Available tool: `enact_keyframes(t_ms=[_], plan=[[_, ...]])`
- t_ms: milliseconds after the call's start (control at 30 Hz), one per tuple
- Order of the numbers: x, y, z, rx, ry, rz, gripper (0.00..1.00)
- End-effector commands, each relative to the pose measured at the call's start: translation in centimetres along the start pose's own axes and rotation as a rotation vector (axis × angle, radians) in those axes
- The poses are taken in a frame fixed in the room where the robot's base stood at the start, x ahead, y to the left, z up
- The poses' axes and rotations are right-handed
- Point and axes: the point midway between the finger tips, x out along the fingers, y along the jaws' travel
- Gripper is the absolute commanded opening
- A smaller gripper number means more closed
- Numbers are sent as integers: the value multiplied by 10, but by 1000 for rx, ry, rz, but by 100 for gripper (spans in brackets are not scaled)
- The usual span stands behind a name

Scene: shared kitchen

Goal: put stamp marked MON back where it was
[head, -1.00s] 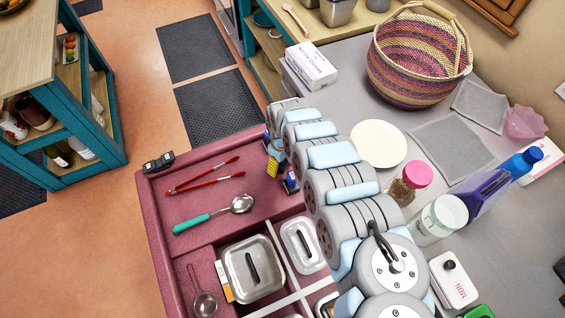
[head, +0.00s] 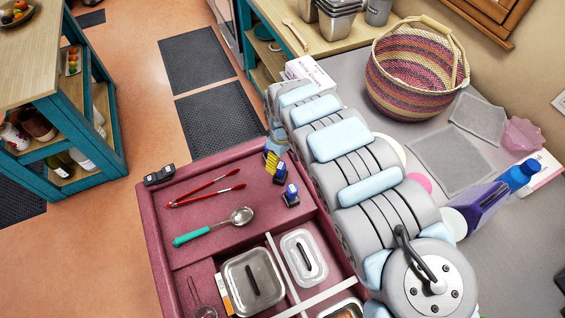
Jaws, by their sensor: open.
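Two small stamp-like pieces with blue tops, a farther one (head: 280,173) and a nearer one (head: 291,195), stand in the open pink drawer (head: 152,225), close to my arm. No lettering is readable on them, so I cannot tell whether either is marked MON. A yellow-and-dark striped piece (head: 271,162) sits just behind them, partly covered by my arm. My arm reaches from the lower right over the counter to the drawer's far right corner. My gripper is hidden at its far end, so its fingers and any contact do not show.

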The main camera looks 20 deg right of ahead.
Motion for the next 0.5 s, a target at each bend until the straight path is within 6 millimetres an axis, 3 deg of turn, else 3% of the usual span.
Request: enact_keyframes(t_ms=[367, 467, 500], plan=[[-9, 0, -3, 0, 7, 1, 84], [-6, -5, -23, 0, 55, 3, 84], [-5, -8, -38, 1, 92, 6, 84]])
